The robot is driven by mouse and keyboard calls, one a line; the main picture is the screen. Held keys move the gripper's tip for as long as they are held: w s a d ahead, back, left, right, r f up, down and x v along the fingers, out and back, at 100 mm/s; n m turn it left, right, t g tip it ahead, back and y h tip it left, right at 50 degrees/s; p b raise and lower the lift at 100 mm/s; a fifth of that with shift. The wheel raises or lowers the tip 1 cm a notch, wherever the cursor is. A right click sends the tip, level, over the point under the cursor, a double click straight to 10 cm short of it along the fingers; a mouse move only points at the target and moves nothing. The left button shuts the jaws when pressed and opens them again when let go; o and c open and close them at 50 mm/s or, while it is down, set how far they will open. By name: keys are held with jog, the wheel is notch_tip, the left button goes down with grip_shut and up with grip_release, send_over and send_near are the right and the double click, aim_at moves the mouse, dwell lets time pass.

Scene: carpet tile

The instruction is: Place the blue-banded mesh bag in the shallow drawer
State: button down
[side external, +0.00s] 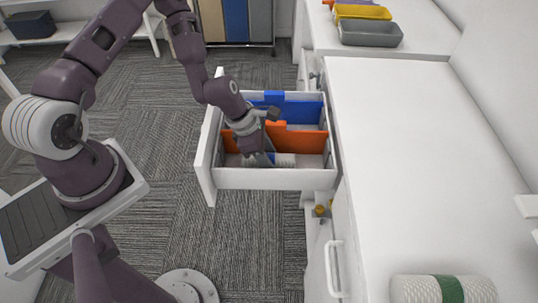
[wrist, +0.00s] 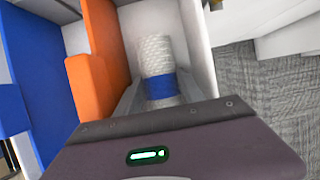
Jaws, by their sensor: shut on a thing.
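The blue-banded mesh bag is white, with a blue band. In the wrist view the bag (wrist: 155,50) lies between my fingers, and in the side view part of the bag (side external: 284,160) shows low in the drawer. The open shallow drawer (side external: 275,180) is white. My gripper (side external: 264,158) reaches down into its near compartment, between the orange divider and the near wall. In the wrist view my gripper (wrist: 162,90) is shut on the bag around the blue band. I cannot tell whether the bag touches the drawer floor.
An orange divider (side external: 300,140) and a blue divider (side external: 300,110) split the drawer. A green-banded white mesh bag (side external: 412,289) lies on the white counter (side external: 420,170). A grey tray (side external: 370,33) and a yellow tray (side external: 361,12) stand at the back. Most of the counter is clear.

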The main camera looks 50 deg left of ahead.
jog(key=c, duration=1)
grip_release()
jog(key=s+a+r+m+y, duration=0.1)
jog(key=s+r+m, duration=0.3)
jog(key=r+m, duration=0.55)
jog(key=s+a+r+m+y, duration=0.15)
jog(key=s+r+m, duration=0.3)
jog(key=r, duration=1.05)
jog(key=s+r+m, duration=0.3)
jog(key=s+m, duration=0.1)
jog(key=s+a+r+m+t, duration=0.1)
jog(key=s+r+m, duration=0.3)
jog(key=s+r+m+t, duration=0.1)
jog(key=s+r+m, duration=0.2)
jog(key=s+m, duration=0.1)
jog(key=shift+s+a+r+m+y, duration=0.25)
jog(key=shift+s+a+m+y, duration=0.1)
jog(key=shift+m, duration=0.15)
